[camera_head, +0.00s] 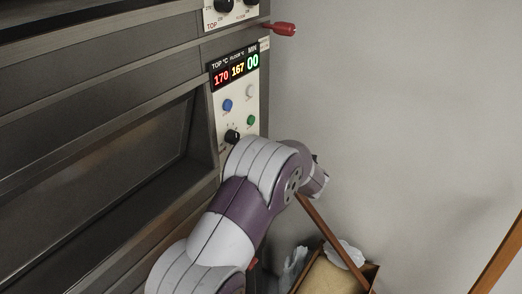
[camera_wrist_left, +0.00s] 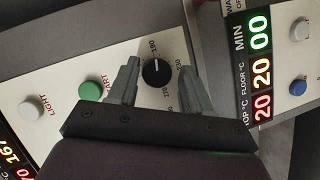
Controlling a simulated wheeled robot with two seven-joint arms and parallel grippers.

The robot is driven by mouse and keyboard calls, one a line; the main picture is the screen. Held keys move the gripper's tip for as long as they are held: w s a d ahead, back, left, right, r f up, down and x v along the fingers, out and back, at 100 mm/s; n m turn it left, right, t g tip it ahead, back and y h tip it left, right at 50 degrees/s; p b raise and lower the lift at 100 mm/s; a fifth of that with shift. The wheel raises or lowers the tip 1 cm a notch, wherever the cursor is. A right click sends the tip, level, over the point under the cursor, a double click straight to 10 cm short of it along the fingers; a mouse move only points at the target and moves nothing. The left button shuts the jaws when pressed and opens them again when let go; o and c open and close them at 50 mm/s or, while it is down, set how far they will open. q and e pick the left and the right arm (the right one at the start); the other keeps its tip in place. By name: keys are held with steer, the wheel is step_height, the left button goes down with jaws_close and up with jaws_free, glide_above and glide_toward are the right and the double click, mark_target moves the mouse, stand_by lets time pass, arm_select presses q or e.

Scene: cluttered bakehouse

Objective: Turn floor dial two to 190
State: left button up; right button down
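The oven's second control panel (camera_head: 255,101) shows TOP 170, FLOOR 167 and MIN 00 in the head view. Its right-hand black dial, floor dial two (camera_wrist_left: 157,72), shows in the wrist view beside the green START button, with printed numbers around it. In the head view my arm covers this dial. The panel's left-hand black dial (camera_head: 232,136) is visible there. My left gripper (camera_wrist_left: 159,84) is open, its fingers on either side of the floor dial, with small gaps. My right gripper is not in view.
A neighbouring panel's display (camera_wrist_left: 257,65) reads 20, 20 and 00. Green START (camera_wrist_left: 91,91) and white LIGHT (camera_wrist_left: 31,108) buttons are near my left finger. A red handle (camera_head: 284,29) juts out above. A wooden crate (camera_head: 371,272) stands low by the bare wall.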

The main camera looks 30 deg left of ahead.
arm_select(q)
steer(key=shift+r, duration=0.1)
steer(key=b+v, duration=0.5)
steer(key=v, duration=0.7)
steer(key=shift+s+d, duration=0.1)
steer(key=shift+d, duration=0.2)
